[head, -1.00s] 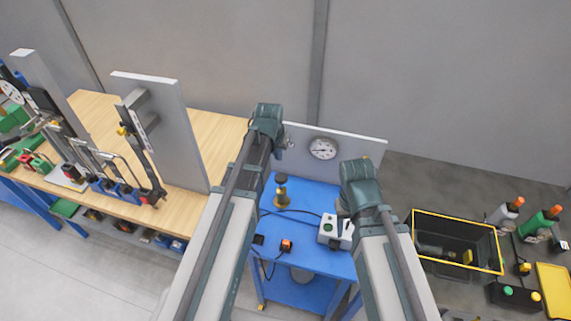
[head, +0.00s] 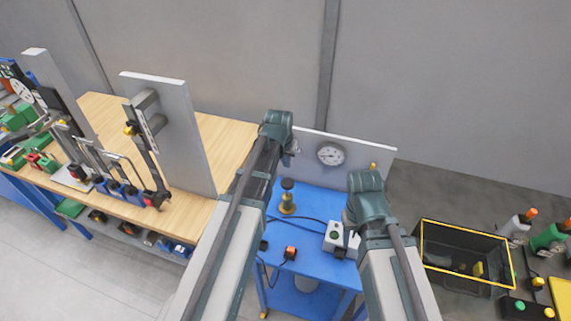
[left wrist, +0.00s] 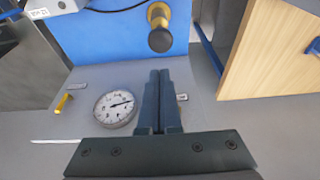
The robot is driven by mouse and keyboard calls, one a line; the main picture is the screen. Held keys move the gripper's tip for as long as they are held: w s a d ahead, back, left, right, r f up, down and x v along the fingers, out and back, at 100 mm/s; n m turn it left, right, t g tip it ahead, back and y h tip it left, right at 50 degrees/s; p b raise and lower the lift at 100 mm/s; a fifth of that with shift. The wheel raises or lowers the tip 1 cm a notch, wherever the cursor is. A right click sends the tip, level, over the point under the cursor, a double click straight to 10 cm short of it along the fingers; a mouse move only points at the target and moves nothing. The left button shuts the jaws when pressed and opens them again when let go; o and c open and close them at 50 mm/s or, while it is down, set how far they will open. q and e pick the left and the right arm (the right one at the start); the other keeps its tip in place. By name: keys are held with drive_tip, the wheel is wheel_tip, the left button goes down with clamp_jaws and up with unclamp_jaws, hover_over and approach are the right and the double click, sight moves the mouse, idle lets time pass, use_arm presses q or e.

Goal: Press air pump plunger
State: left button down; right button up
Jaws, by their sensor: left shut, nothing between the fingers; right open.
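The air pump is a brass post with a black plunger knob (head: 287,184), standing upright on the blue cart (head: 318,201). In the left wrist view the black knob (left wrist: 161,40) sits ahead of the fingertips with a visible gap. My left gripper (head: 290,153) is up near the grey back panel, above and behind the pump, not touching it. Its two fingers (left wrist: 160,75) are pressed together and empty. My right gripper (head: 348,222) is over the cart's right side, right of the pump. Its fingers are mostly hidden by its wrist.
A round gauge (head: 330,154) is on the grey back panel (head: 365,156). A grey-white control box (head: 334,236) and an orange-black switch (head: 290,253) are on the cart. A wooden workbench (head: 195,203) stands left. A black yellow-rimmed crate (head: 465,233) and bottles are right.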

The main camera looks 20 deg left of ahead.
use_arm(q)
drive_tip(key=b, duration=0.8)
approach(288, 181)
drive_tip(key=x, duration=0.5)
drive_tip(key=shift+w+d+f, duration=0.1)
drive_tip(key=shift+w+f, duration=0.1)
drive_tip(key=shift+f+b, duration=0.5)
drive_tip(key=shift+f, duration=0.1)
